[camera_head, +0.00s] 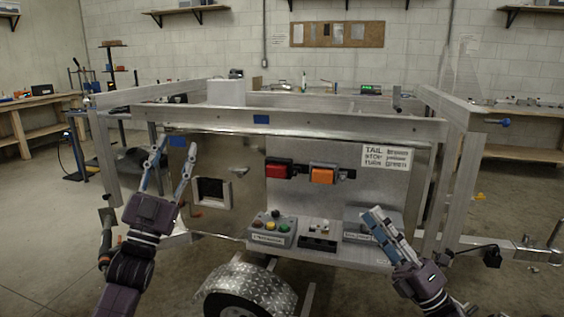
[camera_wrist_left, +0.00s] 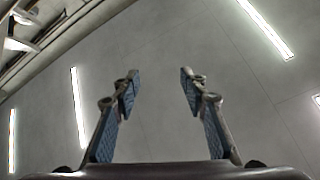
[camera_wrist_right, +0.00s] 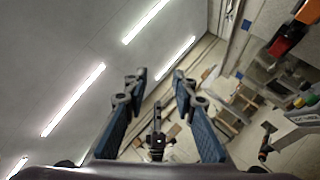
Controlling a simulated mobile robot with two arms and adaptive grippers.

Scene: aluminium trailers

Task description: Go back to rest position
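My left gripper (camera_head: 176,158) is raised, fingers pointing up, in front of the left part of the aluminium trailer (camera_head: 300,122). Its two blue-padded fingers stand apart with nothing between them, as the left wrist view (camera_wrist_left: 160,75) shows. My right gripper (camera_head: 376,216) is tilted up and to the left, in front of the right end of the trailer's shelf. In the right wrist view (camera_wrist_right: 160,76) its fingers are apart. A dark upright part shows in the gap there, seemingly in the background. The right fingers partly cover a labelled box on the shelf.
The trailer's shelf carries a button box (camera_head: 272,230) and a switch box (camera_head: 319,236). Red (camera_head: 279,168) and orange (camera_head: 322,174) lamps are on the panel above. A wheel fender (camera_head: 250,285) juts out between my arms. Workbenches line the walls.

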